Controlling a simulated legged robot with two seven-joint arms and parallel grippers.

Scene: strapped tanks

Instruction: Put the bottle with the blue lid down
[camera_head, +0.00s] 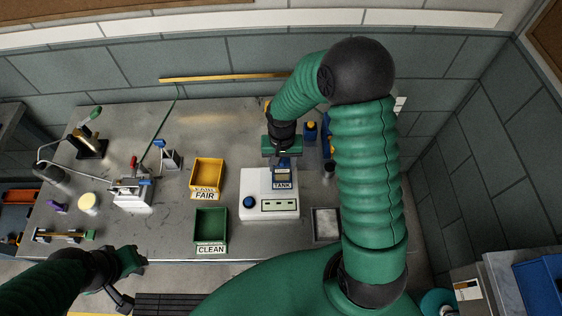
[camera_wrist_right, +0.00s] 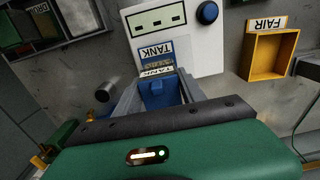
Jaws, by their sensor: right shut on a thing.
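The bottle's body is mostly hidden by the gripper and the lid. TANK labels (camera_wrist_right: 156,52) show just beyond the fingers. I cannot tell whether the bottle touches the box. My left gripper (camera_head: 138,262) is empty at the table's front edge, away from the bottle; its jaw opening is unclear.
A yellow FAIR bin (camera_head: 207,172) and a green CLEAN bin (camera_head: 210,222) stand left of the white box. A grey tray (camera_head: 327,223) lies to its right. A dark blue bottle with an orange top (camera_head: 311,131) stands behind. Clamps and fixtures fill the table's left side.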

